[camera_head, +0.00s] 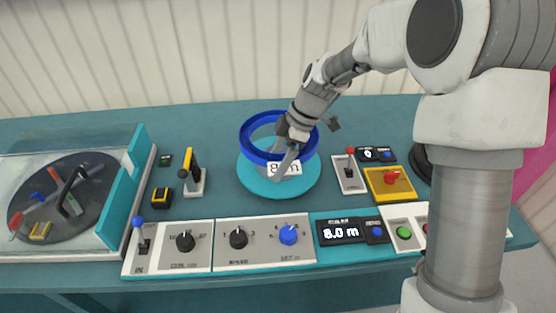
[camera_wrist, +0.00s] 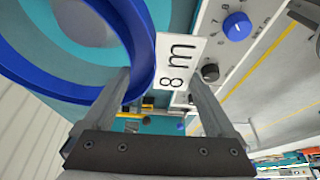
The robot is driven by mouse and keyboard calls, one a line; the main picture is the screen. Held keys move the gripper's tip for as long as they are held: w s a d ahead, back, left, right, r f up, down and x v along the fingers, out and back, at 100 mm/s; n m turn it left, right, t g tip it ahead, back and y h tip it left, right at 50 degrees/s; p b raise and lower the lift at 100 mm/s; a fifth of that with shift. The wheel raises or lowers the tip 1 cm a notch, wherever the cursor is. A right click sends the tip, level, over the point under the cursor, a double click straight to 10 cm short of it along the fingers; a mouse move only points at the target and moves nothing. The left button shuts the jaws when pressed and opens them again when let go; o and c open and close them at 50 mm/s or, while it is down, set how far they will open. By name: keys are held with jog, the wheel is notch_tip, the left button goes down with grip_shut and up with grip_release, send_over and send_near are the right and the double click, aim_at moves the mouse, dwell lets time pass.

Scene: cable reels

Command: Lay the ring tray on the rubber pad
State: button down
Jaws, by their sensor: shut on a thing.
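The ring tray is a deep blue ring (camera_head: 247,142) with a white "8 m" label on its front. In the head view it is over a round turquoise disc (camera_head: 252,182) in the middle of the bench; I cannot tell whether they touch. My gripper (camera_head: 287,163) reaches down at the ring's front, by the label. In the wrist view my gripper (camera_wrist: 163,88) has its fingers on either side of the label end of the ring tray (camera_wrist: 146,40), shut on it. A dark round piece (camera_head: 421,163), possibly the rubber pad, is mostly hidden behind my arm at the right.
A control row with knobs (camera_head: 238,238) and an "8.0 m" display (camera_head: 340,231) lines the front edge. A red lever (camera_head: 349,168) and a yellow switch box (camera_head: 391,184) stand right of the disc. A covered turntable (camera_head: 62,205) is at the left.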

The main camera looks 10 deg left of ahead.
jog(key=shift+r, duration=0.1)
notch_tip(320, 180, up, 10)
jog(key=p, duration=0.5)
jog(key=shift+s, duration=0.1)
dwell(0.5)
